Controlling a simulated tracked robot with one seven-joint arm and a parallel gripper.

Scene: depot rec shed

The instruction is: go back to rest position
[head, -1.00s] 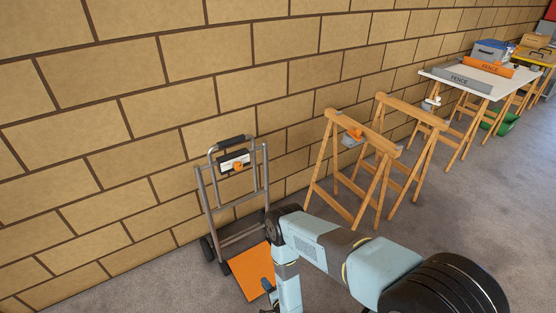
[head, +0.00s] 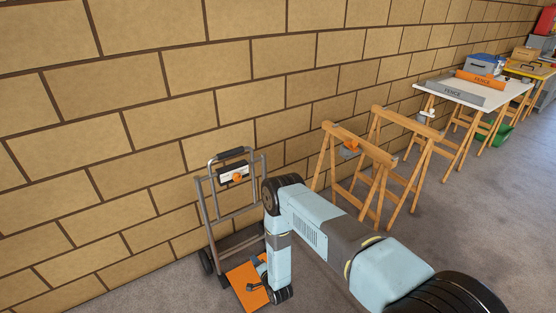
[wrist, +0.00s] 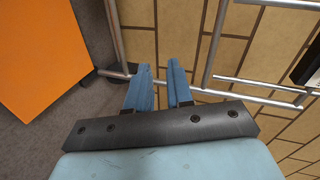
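My gripper (wrist: 160,88) shows in the wrist view as two blue fingers with a narrow gap between them. The gap is empty, and the brick wall shows through it. In the head view my arm bends down in front of the hand truck (head: 233,242), and its end is small, low over the truck's orange toe plate (head: 243,292). In the wrist view the orange plate (wrist: 45,50) fills the upper left, and the truck's grey tubes cross behind and to the right of the fingers. I cannot tell whether the fingers touch anything.
The truck stands by the brick wall (head: 150,90). Two wooden sawhorses (head: 375,175) stand to the right of it. Farther right is a white-topped trestle table (head: 430,86) with fence boxes and a blue-lidded bin. The floor (head: 480,205) at the right is clear.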

